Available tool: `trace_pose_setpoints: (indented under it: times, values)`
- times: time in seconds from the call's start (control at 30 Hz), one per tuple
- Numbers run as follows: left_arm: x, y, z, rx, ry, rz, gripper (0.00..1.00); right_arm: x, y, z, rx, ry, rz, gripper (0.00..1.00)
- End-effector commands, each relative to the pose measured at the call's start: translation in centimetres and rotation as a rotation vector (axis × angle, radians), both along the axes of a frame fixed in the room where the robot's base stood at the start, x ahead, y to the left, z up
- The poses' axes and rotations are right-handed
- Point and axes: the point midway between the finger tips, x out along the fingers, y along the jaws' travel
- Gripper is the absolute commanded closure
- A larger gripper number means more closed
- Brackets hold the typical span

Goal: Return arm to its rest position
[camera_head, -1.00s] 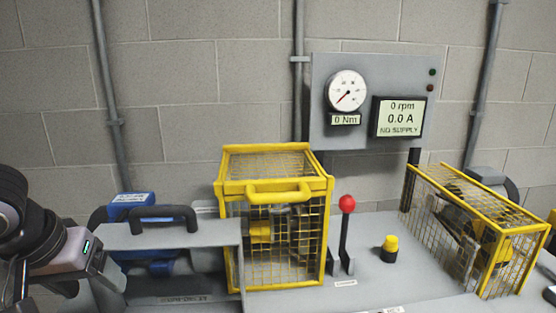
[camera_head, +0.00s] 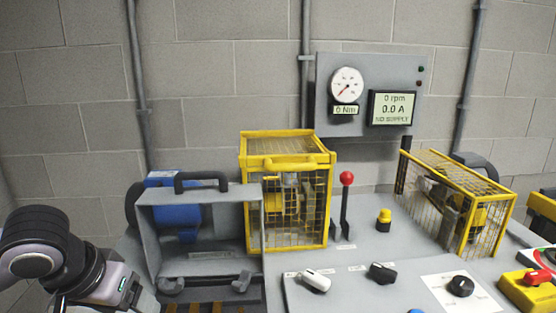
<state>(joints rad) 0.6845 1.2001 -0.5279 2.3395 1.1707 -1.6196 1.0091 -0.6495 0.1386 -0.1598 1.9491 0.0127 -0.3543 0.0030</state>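My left arm (camera_head: 60,262) comes in at the lower left, folded low beside the bench. Its gripper fingers are not clearly visible; only the arm links and wrist part show at the lower left edge. My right arm and gripper are not in view. The lever with the red knob (camera_head: 346,179) stands upright on the bench. The yellow mesh guard (camera_head: 284,136) to its left is closed over the shaft. The grey cover with a black handle (camera_head: 201,181) stands in front of the blue motor (camera_head: 179,217).
A second yellow guard (camera_head: 456,164) stands at the right. A yellow button (camera_head: 384,217) sits between the guards. The front panel (camera_head: 340,292) carries a white switch (camera_head: 316,280) and black knobs. A red button on a yellow box (camera_head: 532,280) is at far right. The display (camera_head: 394,108) reads NO SUPPLY.

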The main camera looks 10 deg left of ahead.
Motion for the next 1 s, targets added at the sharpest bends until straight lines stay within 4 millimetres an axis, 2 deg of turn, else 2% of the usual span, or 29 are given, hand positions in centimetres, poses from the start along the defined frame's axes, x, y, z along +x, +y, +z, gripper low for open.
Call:
trace_pose_setpoints:
  times: [0.03,0.3,0.5,0.73,1.0]
  values:
    - [-0.1,-1.3,-1.4,-0.006,0.004,-0.052,0.29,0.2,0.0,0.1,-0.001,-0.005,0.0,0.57]
    - [-1.2,-6.7,-7.5,-0.025,-0.044,-0.275,0.29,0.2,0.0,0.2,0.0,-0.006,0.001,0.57]
    - [-3.2,-9.2,-11.4,-0.039,-0.074,-0.344,0.29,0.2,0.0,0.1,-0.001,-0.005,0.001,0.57]
    - [-6.9,-10.0,-15.5,-0.018,-0.059,-0.334,0.29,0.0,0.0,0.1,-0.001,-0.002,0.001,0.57]
    - [-12.7,-8.2,-19.6,0.071,0.05,-0.27,0.29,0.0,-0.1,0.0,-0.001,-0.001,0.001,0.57]
